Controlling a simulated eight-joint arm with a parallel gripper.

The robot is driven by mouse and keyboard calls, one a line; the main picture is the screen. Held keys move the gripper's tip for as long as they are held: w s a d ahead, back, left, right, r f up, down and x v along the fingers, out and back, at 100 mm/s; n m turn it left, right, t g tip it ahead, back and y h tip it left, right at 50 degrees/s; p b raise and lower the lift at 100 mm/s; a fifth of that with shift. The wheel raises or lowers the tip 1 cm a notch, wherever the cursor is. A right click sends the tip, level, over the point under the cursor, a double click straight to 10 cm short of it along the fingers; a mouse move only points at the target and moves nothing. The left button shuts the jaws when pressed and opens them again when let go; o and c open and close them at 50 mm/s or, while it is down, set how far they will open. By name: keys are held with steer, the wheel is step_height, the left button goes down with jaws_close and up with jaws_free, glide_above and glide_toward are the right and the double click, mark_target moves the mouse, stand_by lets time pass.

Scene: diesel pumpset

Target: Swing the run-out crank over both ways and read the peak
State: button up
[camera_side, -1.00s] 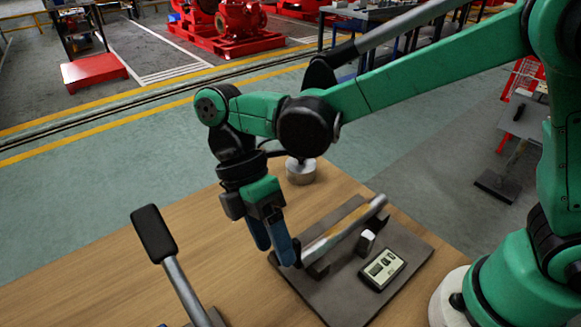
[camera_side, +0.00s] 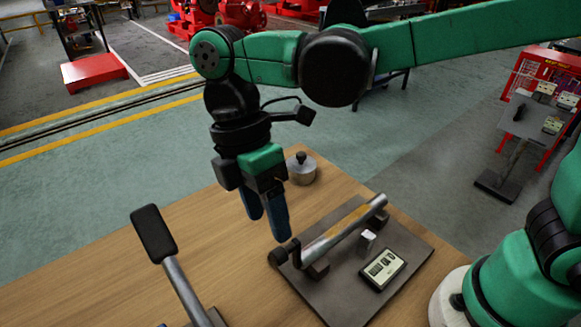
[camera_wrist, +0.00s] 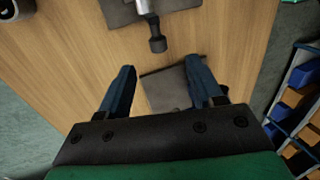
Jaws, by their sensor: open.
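The run-out rig has a silver shaft (camera_side: 345,230) in supports on a dark base plate (camera_side: 322,299). Its black crank (camera_side: 279,256) is at the shaft's near left end, with the knob sticking out to the left. A small gauge with a grey display (camera_side: 383,270) stands on the plate; its digits are too small to read surely. My gripper (camera_side: 265,228) is open and empty, above and behind the crank, clear of it. In the wrist view, the open fingers (camera_wrist: 160,80) point at the table, with the crank knob (camera_wrist: 157,43) beyond them.
A lever with a black grip (camera_side: 153,233) rises at the front left of the wooden table (camera_side: 110,275). A round metal pot with a black knob (camera_side: 301,172) stands behind the rig. In the wrist view, a grey plate (camera_wrist: 163,92) lies between the fingers and blue bins (camera_wrist: 300,77) are at right.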

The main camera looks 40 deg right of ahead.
mark_target(278, 250)
steer(key=t, duration=0.1)
steer(key=s+t, duration=0.1)
steer(key=shift+s+d+r+t, duration=0.1)
steer(key=shift+s+d+t, duration=0.05)
steer(key=shift+s+t, duration=0.15)
steer(key=shift+s+f, duration=0.1)
steer(key=shift+f, duration=2.65)
jaws_close()
